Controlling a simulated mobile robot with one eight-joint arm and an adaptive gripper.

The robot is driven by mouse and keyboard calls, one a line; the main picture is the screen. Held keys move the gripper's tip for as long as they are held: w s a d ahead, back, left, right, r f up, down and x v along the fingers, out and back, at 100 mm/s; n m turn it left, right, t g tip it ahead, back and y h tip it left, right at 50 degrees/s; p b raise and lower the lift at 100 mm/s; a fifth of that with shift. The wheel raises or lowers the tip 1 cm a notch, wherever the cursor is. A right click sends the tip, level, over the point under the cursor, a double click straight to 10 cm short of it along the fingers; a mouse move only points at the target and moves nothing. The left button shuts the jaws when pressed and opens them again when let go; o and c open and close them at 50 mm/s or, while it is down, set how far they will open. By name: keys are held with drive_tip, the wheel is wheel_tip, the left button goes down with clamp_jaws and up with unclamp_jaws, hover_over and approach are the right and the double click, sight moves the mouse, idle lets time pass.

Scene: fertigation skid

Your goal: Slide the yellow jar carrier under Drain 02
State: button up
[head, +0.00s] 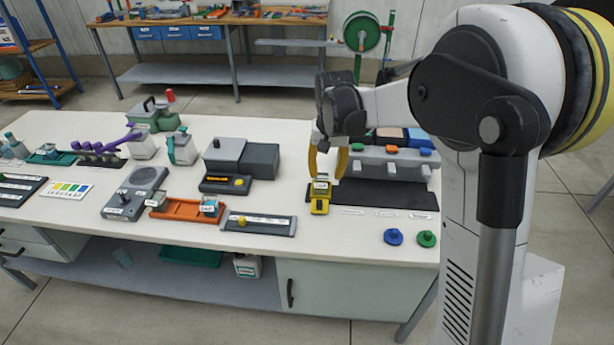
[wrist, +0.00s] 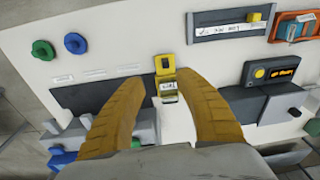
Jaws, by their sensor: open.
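The yellow jar carrier (head: 320,206) stands on the white bench at the left end of a dark mat (head: 390,194). It holds a small labelled jar, which also shows in the wrist view (wrist: 168,89). My gripper (head: 328,176) is above and behind the carrier. In the wrist view my gripper (wrist: 163,85) is open, one yellow finger on each side of the carrier; I cannot tell whether they touch it. A grey drain block (head: 395,163) with coloured knobs stands behind the mat. The label for Drain 02 cannot be read.
Blue (head: 393,237) and green (head: 427,239) knobs lie at the front right. A grey plate (head: 259,223) lies left of the carrier, and a grey box unit (head: 262,160) stands farther back. Small white labels line the mat's front. The mat looks mostly clear right of the carrier.

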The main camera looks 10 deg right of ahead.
drive_tip(key=g, duration=0.1)
hover_over(320, 201)
wheel_tip(320, 201, down, 5)
drive_tip(key=shift+a+f+m, duration=0.1)
drive_tip(key=shift+f+m, duration=0.2)
drive_tip(key=shift+f, duration=0.2)
wheel_tip(320, 201, down, 10)
drive_tip(key=b, duration=0.3)
drive_tip(key=shift+f, duration=0.25)
clamp_jaws()
